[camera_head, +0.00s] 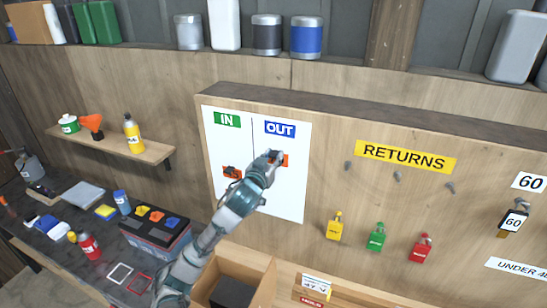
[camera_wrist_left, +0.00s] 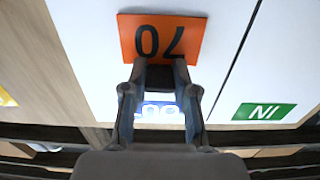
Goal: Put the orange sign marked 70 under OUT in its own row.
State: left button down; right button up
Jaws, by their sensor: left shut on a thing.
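The orange sign marked 70 (camera_wrist_left: 160,33) is between the fingertips of my left gripper (camera_wrist_left: 160,68), which is shut on it. The number reads upside down in the left wrist view. In the head view the sign (camera_head: 284,161) is mostly hidden behind my left gripper (camera_head: 275,157), in the column below the blue OUT label (camera_head: 280,129). I cannot tell whether it touches the white board (camera_head: 285,205). The green IN label (camera_head: 227,119) heads the left column, with an orange piece (camera_head: 232,172) below it. My right gripper is not in view.
A shelf (camera_head: 150,153) holds bottles. Yellow, green and red padlocks (camera_head: 376,237) hang to the right of the board. An open wooden box (camera_head: 258,265) is below.

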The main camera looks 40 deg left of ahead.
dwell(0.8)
pick_arm(q)
jog(key=c, duration=0.8)
grip_release()
jog(key=shift+w, duration=0.1)
jog(key=shift+o, duration=0.2)
jog(key=o, duration=0.4)
jog(key=b+v, duration=0.1)
jog(key=v, duration=0.6)
